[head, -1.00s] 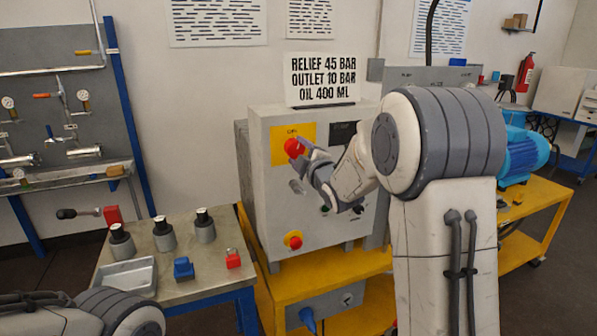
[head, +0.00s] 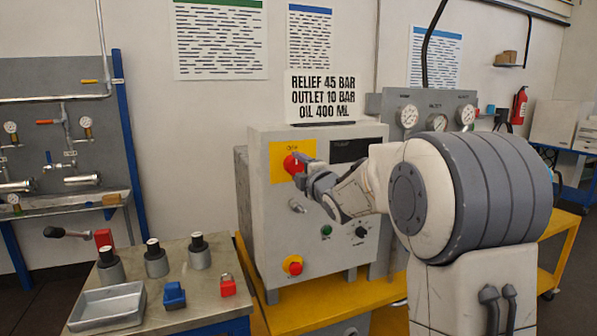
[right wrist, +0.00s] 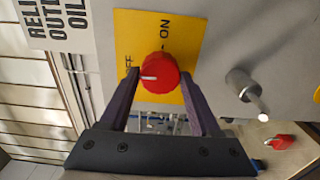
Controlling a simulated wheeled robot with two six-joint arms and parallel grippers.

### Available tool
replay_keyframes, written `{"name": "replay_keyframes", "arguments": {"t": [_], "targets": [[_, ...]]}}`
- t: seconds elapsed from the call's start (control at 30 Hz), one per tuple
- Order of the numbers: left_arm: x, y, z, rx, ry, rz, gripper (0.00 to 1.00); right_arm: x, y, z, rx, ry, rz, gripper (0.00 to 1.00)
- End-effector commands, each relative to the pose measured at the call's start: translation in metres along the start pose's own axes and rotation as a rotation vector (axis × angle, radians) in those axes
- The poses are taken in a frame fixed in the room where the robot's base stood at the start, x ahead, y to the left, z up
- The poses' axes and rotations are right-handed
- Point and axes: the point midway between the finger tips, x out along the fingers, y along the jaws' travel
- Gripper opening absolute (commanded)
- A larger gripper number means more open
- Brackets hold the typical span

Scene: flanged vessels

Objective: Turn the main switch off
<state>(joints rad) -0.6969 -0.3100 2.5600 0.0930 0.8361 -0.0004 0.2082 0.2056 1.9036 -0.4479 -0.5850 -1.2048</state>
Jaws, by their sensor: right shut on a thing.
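The main switch is a red round knob (head: 292,164) on a yellow plate (head: 284,175) at the upper left of the grey control box front. In the right wrist view the knob (right wrist: 159,73) sits between the two fingers of my right gripper (right wrist: 160,78), which is shut on it. A white mark on the knob points to the left of that view, toward the side with the OFF label; the ON label is at the upper right. In the head view my right gripper (head: 298,163) is at the knob and partly covers it. My left gripper is out of view.
A metal latch-like handle (head: 297,206), a green button (head: 326,231), a black selector (head: 362,232) and a red emergency button (head: 292,265) are on the same grey box (head: 327,258). A metal table (head: 205,277) at left holds a tray, cylinders and small coloured parts.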

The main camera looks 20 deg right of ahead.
Motion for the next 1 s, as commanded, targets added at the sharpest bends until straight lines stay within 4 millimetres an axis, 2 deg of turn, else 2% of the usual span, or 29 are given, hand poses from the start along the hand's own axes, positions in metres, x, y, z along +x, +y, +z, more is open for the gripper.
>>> {"name": "replay_keyframes", "arguments": {"t": [0.17, 0.2, 0.27, 0.67, 0.77, 1.0], "targets": [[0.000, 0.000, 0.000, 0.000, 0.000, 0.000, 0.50, 0.000, -0.001, -0.001, -0.004, 0.002, -0.003, 0.08], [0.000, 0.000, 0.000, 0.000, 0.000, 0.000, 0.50, 0.000, -0.001, -0.001, -0.004, 0.002, -0.003, 0.72], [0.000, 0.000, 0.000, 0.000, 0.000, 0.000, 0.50, 0.000, -0.001, -0.001, -0.003, 0.002, -0.002, 0.94], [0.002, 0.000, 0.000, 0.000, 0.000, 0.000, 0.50, -0.005, -0.001, 0.000, -0.001, 0.000, 0.001, 0.94], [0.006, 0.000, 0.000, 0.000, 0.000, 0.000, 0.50, -0.019, -0.001, 0.001, -0.001, -0.001, 0.002, 0.94], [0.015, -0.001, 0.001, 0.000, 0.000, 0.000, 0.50, -0.068, -0.001, 0.001, -0.003, -0.002, 0.002, 0.94]]}}
